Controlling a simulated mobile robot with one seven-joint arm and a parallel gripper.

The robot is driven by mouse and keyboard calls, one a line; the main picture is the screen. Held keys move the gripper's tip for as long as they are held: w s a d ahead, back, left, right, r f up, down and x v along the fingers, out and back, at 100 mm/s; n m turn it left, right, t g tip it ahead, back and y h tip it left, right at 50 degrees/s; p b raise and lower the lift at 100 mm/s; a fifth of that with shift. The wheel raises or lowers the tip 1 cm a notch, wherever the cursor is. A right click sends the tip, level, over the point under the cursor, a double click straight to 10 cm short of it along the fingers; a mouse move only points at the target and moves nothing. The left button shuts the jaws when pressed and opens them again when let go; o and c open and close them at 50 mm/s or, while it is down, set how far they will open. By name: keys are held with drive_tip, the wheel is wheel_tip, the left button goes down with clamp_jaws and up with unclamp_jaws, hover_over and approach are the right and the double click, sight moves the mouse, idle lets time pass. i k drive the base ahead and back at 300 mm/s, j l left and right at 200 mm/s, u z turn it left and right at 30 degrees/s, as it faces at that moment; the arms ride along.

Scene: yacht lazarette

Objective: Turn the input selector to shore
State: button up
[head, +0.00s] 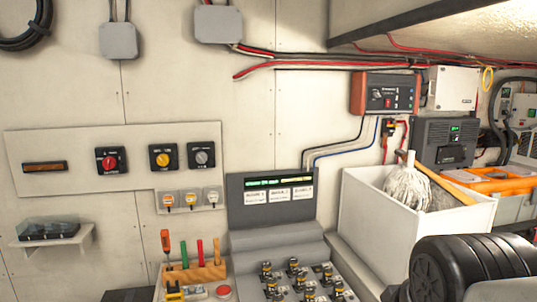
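A pale wall panel (70,150) at the left carries three square black rotary switches. They have a red knob (109,161), a yellow knob (162,157) and a grey knob (202,156). The lettering on them is too small to read. A red-and-black box (384,94) on the wall to the right also has a small dial and a red button on its face. I cannot tell which of these is the input selector, or where any pointer is set. My gripper is not in view; a black part at the lower right looks like my arm.
A grey console (272,196) with a lit display stands below the switches. Coloured-handled tools stand in a wooden rack (194,274). A white bin (367,221) holds a mop (408,187). A small shelf (52,240) juts out at left. The wall before the switches looks clear.

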sight(200, 157)
drive_tip(key=u, duration=0.8)
drive_tip(key=i+j+z, duration=0.25)
drive_tip(key=z, duration=0.2)
drive_tip(key=i+j+z, duration=0.25)
drive_tip(key=z, duration=0.2)
drive_tip(key=i+j+z, duration=0.15)
drive_tip(key=j+z, duration=0.3)
